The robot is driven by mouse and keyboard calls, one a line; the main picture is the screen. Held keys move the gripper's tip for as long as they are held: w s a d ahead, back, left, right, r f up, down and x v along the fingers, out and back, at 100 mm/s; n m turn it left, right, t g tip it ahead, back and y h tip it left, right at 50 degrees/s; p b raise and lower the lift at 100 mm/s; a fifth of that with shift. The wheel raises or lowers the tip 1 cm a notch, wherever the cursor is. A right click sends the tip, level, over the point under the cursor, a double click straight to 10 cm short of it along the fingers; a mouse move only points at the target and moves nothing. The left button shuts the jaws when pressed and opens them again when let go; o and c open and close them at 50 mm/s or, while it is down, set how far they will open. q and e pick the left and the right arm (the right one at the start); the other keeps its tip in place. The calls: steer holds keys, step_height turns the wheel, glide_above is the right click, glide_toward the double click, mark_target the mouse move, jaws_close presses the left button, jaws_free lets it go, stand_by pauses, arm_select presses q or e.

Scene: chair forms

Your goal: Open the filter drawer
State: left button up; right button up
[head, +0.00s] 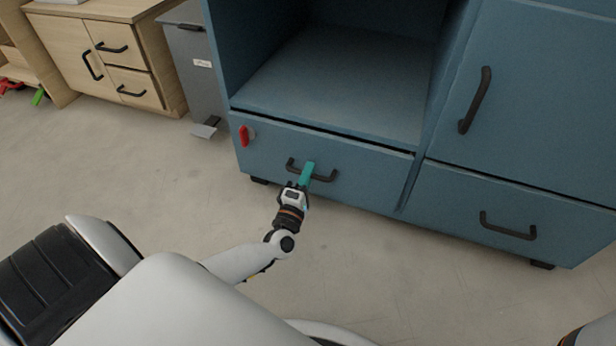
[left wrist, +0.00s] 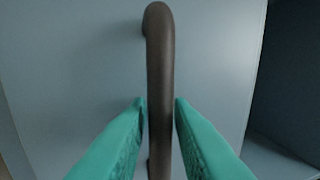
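The drawer (head: 345,190) is the lower left front of the blue cabinet, with a red knob (head: 243,136) at its upper left. A dark line runs along its top edge; I cannot tell whether it is fully closed. Its dark bar handle (head: 328,178) is at my left gripper (head: 307,174), which has teal fingers. In the left wrist view the handle bar (left wrist: 160,70) runs upright between the two fingertips (left wrist: 160,112), which lie close against both sides of it. The gripper looks shut on the bar. My right gripper is not in view.
An open blue compartment (head: 335,85) is above the drawer. To the right are a door (head: 540,100) and another lower drawer (head: 470,200) with its own handle. A grey bin (head: 195,65) and a wooden cabinet (head: 95,45) stand at the left. The floor (head: 420,275) in front is clear.

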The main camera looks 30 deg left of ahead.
arm_select(q)
jaws_close()
